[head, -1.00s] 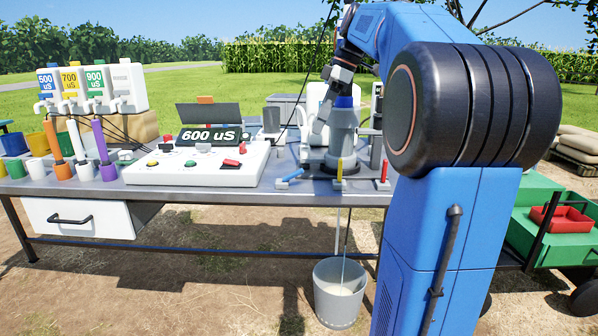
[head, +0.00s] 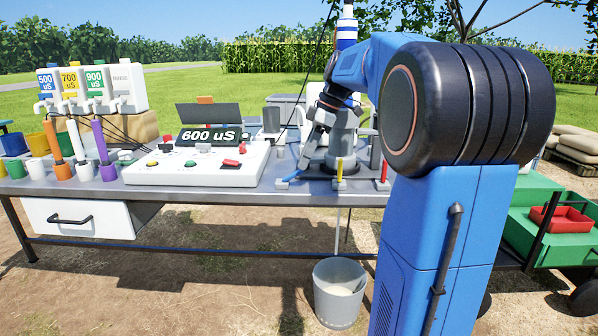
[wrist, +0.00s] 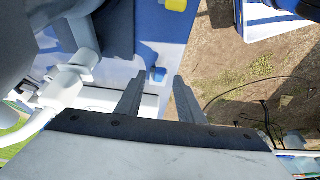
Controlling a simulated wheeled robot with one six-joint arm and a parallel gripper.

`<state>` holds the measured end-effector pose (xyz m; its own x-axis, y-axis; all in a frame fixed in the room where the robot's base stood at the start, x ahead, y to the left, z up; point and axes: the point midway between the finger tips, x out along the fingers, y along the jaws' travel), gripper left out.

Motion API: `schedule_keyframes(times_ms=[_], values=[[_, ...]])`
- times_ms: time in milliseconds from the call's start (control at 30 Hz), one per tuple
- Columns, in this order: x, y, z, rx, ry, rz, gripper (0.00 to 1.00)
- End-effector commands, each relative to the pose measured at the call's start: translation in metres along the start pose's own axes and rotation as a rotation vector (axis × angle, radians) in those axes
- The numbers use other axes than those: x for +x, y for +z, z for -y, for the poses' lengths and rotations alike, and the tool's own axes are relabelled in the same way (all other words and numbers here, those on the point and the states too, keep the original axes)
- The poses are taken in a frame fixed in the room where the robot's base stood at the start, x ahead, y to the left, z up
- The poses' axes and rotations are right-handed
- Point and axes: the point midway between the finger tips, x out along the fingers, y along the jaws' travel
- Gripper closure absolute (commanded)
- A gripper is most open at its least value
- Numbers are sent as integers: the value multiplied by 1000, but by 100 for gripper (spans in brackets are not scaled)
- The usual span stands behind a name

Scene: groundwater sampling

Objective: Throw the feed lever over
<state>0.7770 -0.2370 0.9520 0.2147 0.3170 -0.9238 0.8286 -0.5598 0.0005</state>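Three small levers stand along the bench's front edge: a blue-handled one (head: 290,178), a yellow one (head: 340,170) and a red one (head: 384,172). The yellow and red handles stand upright; the blue one lies tilted. I cannot tell from labels which is the feed lever. My gripper (head: 303,163) is low over the bench, just behind the blue lever. In the wrist view my gripper (wrist: 159,76) is open, with a blue handle end (wrist: 158,74) showing between the fingertips. Contact cannot be told. A yellow piece (wrist: 176,5) shows at the top.
A white control box (head: 200,168) with a 600 uS display (head: 211,135) stands left of my gripper. A grey cylindrical apparatus (head: 342,140) stands close at its right. A grey bucket (head: 339,300) is on the ground below the bench.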

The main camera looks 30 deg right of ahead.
Motion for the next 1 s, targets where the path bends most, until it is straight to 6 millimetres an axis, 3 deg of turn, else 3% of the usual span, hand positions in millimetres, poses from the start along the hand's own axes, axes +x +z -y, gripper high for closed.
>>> schedule_keyframes(times_ms=[300, 733, 900, 1000], values=[[42, 0, 0, 0, -2, 0, 66], [50, 0, 0, 0, 0, 0, 66], [50, 0, 0, 0, 0, 0, 100], [50, 0, 0, 0, 0, 0, 100]])
